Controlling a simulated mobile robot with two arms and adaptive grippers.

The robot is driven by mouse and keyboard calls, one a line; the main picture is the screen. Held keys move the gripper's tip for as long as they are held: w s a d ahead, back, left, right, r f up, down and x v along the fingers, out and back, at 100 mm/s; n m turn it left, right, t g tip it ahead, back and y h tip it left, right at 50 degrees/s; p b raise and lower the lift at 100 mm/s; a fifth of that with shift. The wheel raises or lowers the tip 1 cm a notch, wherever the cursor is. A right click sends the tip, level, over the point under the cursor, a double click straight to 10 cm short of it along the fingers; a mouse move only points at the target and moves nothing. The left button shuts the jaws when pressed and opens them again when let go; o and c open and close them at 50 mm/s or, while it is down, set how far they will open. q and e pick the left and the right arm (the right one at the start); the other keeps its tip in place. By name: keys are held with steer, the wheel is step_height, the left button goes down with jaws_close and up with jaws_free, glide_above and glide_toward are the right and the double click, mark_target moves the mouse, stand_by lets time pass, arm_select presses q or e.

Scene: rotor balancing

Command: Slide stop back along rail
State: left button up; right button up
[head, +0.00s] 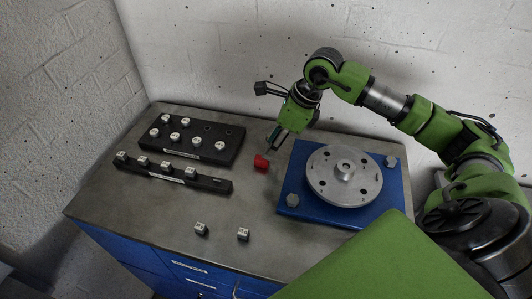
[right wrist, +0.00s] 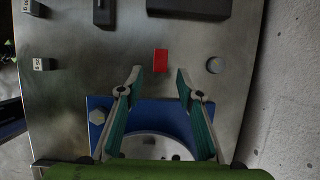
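A small red block (head: 261,161) lies on the grey bench top (head: 150,215), left of the blue base; it also shows in the right wrist view (right wrist: 160,60). It is the only loose coloured piece; I cannot tell whether it is the stop. A long narrow black bar (head: 205,183) with a label carries several small weights; no other rail-like part shows. My right gripper (head: 275,138) points down close to the red block. In the right wrist view its fingers (right wrist: 159,76) are apart, with nothing between them and the block just beyond the tips. My left gripper is not in view.
The blue base (head: 310,165) carries a grey rotor disc (head: 325,180) and hexagonal bolt heads. A black tray (head: 230,148) with weights stands at the back left. Two loose weights (head: 201,228) (head: 243,234) lie at the front. A grey round piece (right wrist: 215,65) lies near the wall.

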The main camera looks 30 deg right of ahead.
steer(key=shift+v, duration=2.75)
